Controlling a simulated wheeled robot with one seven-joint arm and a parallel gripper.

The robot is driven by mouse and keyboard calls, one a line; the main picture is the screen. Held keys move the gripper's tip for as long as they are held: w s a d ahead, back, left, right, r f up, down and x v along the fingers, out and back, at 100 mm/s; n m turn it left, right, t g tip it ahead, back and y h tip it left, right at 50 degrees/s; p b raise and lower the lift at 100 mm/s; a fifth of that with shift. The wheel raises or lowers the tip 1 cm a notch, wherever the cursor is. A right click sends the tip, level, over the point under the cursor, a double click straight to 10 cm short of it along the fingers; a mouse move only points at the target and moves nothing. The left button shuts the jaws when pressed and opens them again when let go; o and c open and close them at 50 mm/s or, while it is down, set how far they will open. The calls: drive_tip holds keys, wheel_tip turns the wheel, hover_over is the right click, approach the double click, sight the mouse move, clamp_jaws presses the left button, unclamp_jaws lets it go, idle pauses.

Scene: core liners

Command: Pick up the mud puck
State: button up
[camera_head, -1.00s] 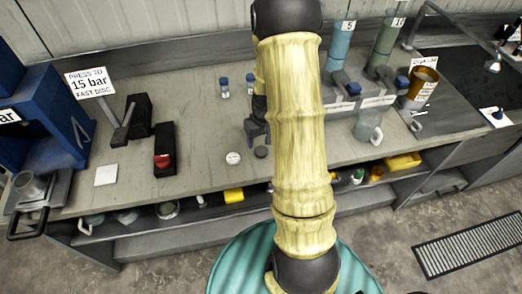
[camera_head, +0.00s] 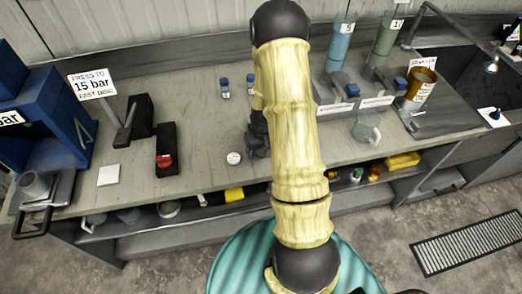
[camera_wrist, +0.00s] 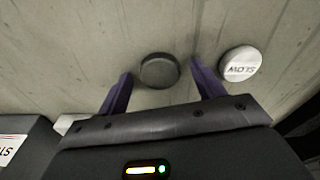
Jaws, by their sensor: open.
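The mud puck, taken to be the dark grey disc (camera_wrist: 159,70), lies flat on the bench in the wrist view. It shows between the tips of my open purple fingers, with a gap on each side. My gripper (camera_wrist: 162,76) is empty; its height above the bench is hard to judge. In the head view my gripper (camera_head: 257,150) is low over the bench, partly behind my arm, and the dark disc is hidden there. A white disc marked SLOW (camera_wrist: 240,63) lies just outside the right finger; it also shows in the head view (camera_head: 234,158).
Two blue-capped vials (camera_head: 225,87) stand behind my gripper. A black block with a red part (camera_head: 166,155) and a white square (camera_head: 109,175) are to the left. A glass jug (camera_head: 366,128) and an amber cup (camera_head: 421,86) stand to the right.

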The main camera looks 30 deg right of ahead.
sight(261, 151)
drive_tip(key=shift+c, duration=0.2)
idle(0.3)
drive_tip(key=c, duration=1)
drive_tip(key=shift+r, duration=0.15)
drive_tip(key=shift+c, duration=0.2)
wheel_tip(261, 151, up, 10)
drive_tip(key=b, duration=0.2)
